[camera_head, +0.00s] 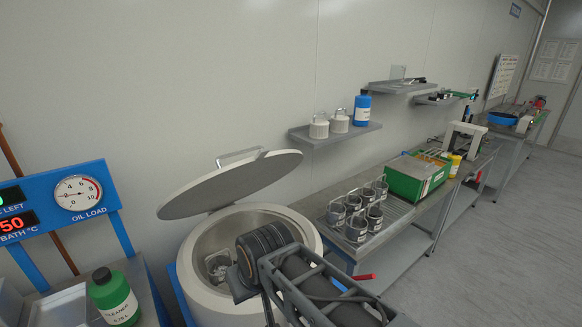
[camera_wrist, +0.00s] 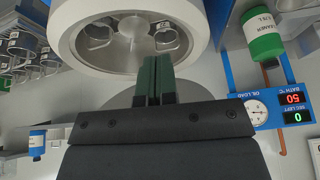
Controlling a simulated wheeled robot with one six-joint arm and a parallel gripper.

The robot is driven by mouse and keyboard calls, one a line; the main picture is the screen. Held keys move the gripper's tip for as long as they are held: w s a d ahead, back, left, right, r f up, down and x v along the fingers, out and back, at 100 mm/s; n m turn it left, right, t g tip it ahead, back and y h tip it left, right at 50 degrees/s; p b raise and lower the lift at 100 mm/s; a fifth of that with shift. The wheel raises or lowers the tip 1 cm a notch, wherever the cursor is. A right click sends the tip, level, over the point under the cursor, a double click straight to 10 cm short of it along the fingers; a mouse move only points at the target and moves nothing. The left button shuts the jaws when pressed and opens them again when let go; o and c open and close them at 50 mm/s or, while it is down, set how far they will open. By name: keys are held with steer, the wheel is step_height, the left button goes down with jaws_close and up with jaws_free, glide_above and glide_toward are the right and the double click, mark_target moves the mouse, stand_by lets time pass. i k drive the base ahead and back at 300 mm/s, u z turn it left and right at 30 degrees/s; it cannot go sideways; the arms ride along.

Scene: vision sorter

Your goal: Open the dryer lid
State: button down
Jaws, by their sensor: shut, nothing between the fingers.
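The dryer (camera_head: 205,285) is a round cream drum at the lower middle of the head view. Its grey disc lid (camera_head: 235,180) stands raised and tilted back above the opening, with a bar handle (camera_head: 240,155) on top. A metal basket (camera_head: 218,265) shows inside the drum. In the head view my arm hides the drum's right front, and the fingertips are hidden.
Right of the dryer, a bench holds several metal cups (camera_head: 356,229) and a green crate (camera_head: 410,178). A wall shelf (camera_head: 335,134) holds white containers and a blue bottle.

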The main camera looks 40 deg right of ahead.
mark_target(224, 187)
steer(key=z, duration=0.05)
steer(key=k, duration=0.95)
steer(key=z, duration=0.95)
steer(key=i, duration=0.85)
steer(key=u, duration=1.4)
